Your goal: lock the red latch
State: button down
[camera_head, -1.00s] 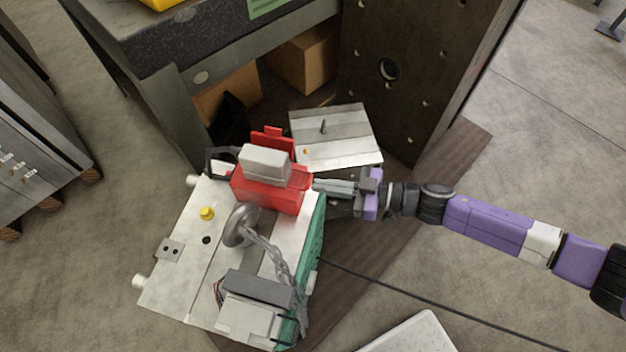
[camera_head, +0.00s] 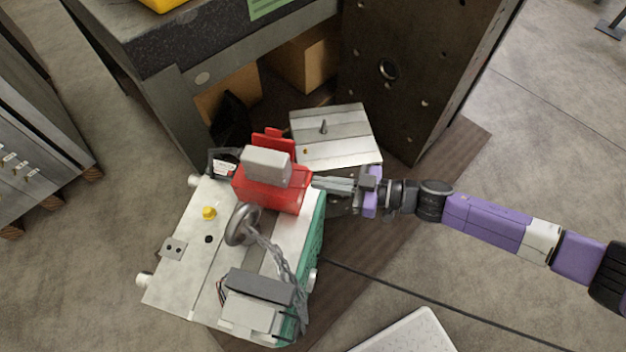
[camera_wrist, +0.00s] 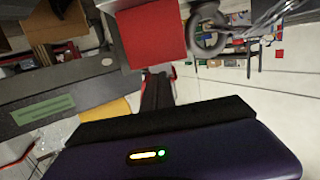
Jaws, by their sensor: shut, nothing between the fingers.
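The red latch (camera_head: 272,188) is a red block with a grey-white top piece and a red upright tab behind it. It sits on the far edge of the pale metal mould base (camera_head: 185,290). My gripper (camera_head: 318,183) reaches in from the right, its fingertips at the latch's right side; whether they touch it I cannot tell. The fingers look closed with nothing held. In the wrist view a large red face of the latch (camera_wrist: 151,38) stands just beyond my dark fingers (camera_wrist: 157,82).
A metal eye ring (camera_head: 242,224) with a chain lies on the mould base. A second pale plate (camera_head: 336,136) stands behind. A dark upright plate (camera_head: 420,75) and a granite-topped table (camera_head: 190,45) bound the back. A white panel (camera_head: 410,335) lies front right.

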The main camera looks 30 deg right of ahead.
jog(key=shift+w+a+r, duration=0.1)
jog(key=shift+w+a, duration=0.1)
jog(key=shift+a, duration=0.3)
jog(key=shift+a+r+p, duration=0.15)
jog(key=shift+r+p, duration=0.25)
jog(key=shift+p, duration=0.1)
jog(key=shift+w+a+r+p, duration=0.2)
jog(key=shift+r+p, duration=0.3)
jog(key=shift+p, duration=0.2)
jog(key=shift+w+r+p, duration=0.25)
jog(key=shift+r+p, duration=0.1)
jog(key=shift+r, duration=0.15)
jog(key=shift+w+a+r+p, duration=0.25)
jog(key=shift+r+p, duration=0.2)
dwell(0.4)
